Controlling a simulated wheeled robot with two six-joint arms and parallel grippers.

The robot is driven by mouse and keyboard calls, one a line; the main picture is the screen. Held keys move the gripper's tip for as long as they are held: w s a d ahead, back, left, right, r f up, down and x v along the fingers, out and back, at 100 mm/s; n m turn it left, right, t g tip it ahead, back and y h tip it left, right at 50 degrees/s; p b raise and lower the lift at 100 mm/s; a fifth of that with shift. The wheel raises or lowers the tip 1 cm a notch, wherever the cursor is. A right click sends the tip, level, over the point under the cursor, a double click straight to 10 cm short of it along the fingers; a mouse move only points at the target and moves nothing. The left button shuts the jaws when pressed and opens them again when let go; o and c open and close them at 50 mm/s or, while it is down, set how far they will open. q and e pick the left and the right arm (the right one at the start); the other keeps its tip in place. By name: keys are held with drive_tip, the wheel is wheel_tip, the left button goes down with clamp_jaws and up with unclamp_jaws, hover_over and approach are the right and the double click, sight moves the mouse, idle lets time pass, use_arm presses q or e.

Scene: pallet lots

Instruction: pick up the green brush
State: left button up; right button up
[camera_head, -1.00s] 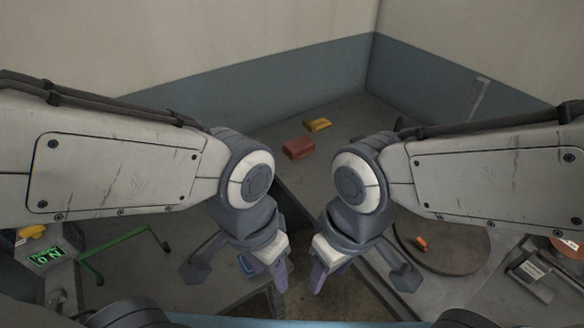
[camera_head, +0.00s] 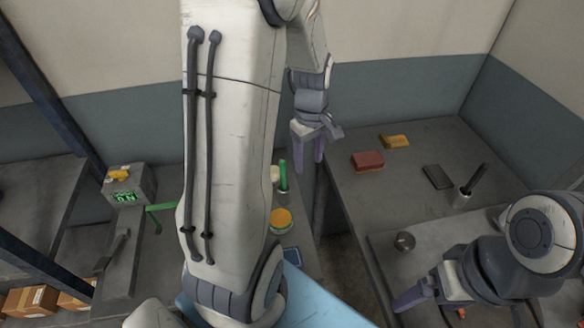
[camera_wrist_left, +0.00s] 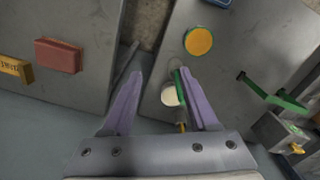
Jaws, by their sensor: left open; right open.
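A green upright stick, likely the green brush (camera_head: 283,176), stands near the back of the left bench in the head view, beside a small whitish round thing (camera_head: 274,174). In the left wrist view the green stick (camera_wrist_left: 178,82) shows close to the right-hand finger, which partly hides it; whether they touch I cannot tell. My left gripper (camera_head: 308,160) is open and empty, pointing down, just right of the brush in the head view. It also shows in the left wrist view (camera_wrist_left: 161,73). My right gripper (camera_head: 440,302) is open, low at the right, away from the brush.
An orange-topped round tub (camera_head: 281,221) stands on the left bench, with a green bar handle (camera_head: 160,207) and a display box (camera_head: 130,185) further left. A red block (camera_head: 367,161), yellow block (camera_head: 395,141) and dark cup (camera_head: 463,197) are on the right bench. A gap separates the benches.

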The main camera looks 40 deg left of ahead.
sight(284, 166)
use_arm(q)
drive_tip(key=a+n, duration=0.1)
drive_tip(key=a, duration=0.1)
drive_tip(key=a+f+n, duration=0.1)
drive_tip(key=a, duration=0.1)
drive_tip(key=a+n, duration=0.2)
drive_tip(key=shift+s+a+f, duration=0.2)
drive_tip(key=shift+s+a, duration=0.2)
wheel_tip(284, 166, down, 4)
drive_tip(key=shift+a+r+p, duration=0.1)
drive_tip(key=shift+p, duration=0.25)
drive_tip(key=shift+f, duration=0.65)
drive_tip(key=f, duration=0.2)
drive_tip(key=f+p, duration=0.1)
drive_tip(key=f, duration=0.1)
drive_tip(key=shift+s+f, duration=0.1)
drive_tip(key=shift+s, duration=0.25)
drive_tip(key=shift+f, duration=0.5)
clamp_jaws()
